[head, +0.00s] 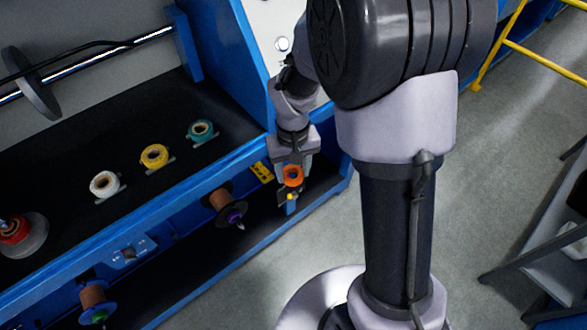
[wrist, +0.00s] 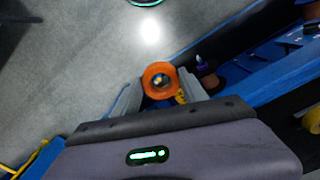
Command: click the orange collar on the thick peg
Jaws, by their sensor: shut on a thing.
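The orange collar (head: 293,183) is a short ring. It is between the fingers of my gripper (head: 292,172), which is shut on it by its sides, at the right end of the blue frame. In the wrist view the collar (wrist: 160,67) faces the camera between the two grey fingers (wrist: 160,88). In the head view a yellow tip (head: 291,197) shows just below the collar. I cannot tell whether this is the thick peg, or whether the collar touches it or sits around it.
White (head: 104,184), yellow (head: 154,156) and teal (head: 202,130) collars stand on the black shelf (head: 60,160). A brown spool with a purple tip (head: 236,216) and a green-tipped spool (head: 93,297) stick out below the blue edge. The floor (head: 260,290) is clear.

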